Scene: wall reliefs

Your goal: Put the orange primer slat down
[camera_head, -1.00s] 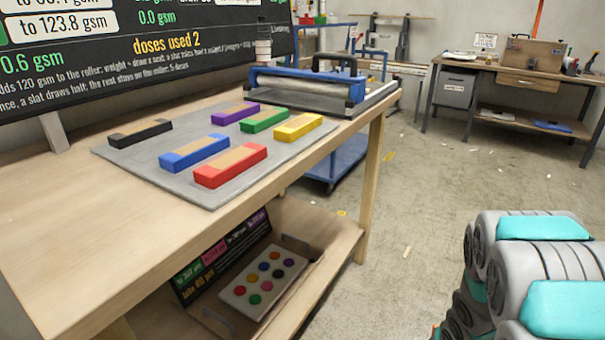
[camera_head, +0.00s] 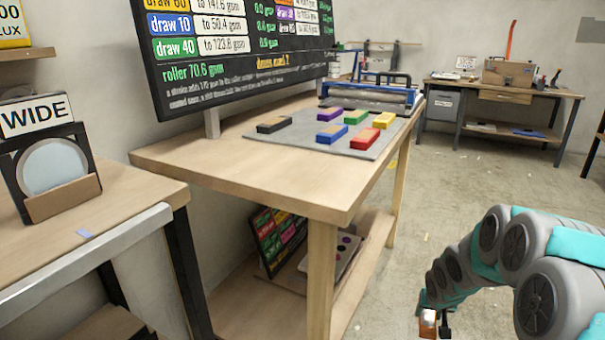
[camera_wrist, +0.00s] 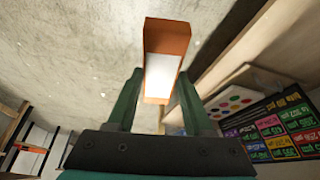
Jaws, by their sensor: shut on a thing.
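The orange primer slat (camera_wrist: 168,42) is an orange block with a pale inset face. In the wrist view my gripper (camera_wrist: 155,95) is shut on its near end, and the slat points away from the fingers. In the head view the gripper (camera_head: 435,333) and a bit of the slat (camera_head: 428,318) show low at the bottom right, out over the floor and apart from the table. Most of the slat is hidden there. On the wooden table (camera_head: 240,165) a grey mat (camera_head: 300,140) holds several slats: black, purple, blue, green, yellow and red.
A blue roller press (camera_head: 370,95) stands at the table's far end. A dark board (camera_head: 240,45) with text stands behind. A lower shelf (camera_head: 250,310) holds a pale palette (camera_head: 345,255). Another bench (camera_head: 110,205) is at left. The table's near part is bare, and floor is open at right.

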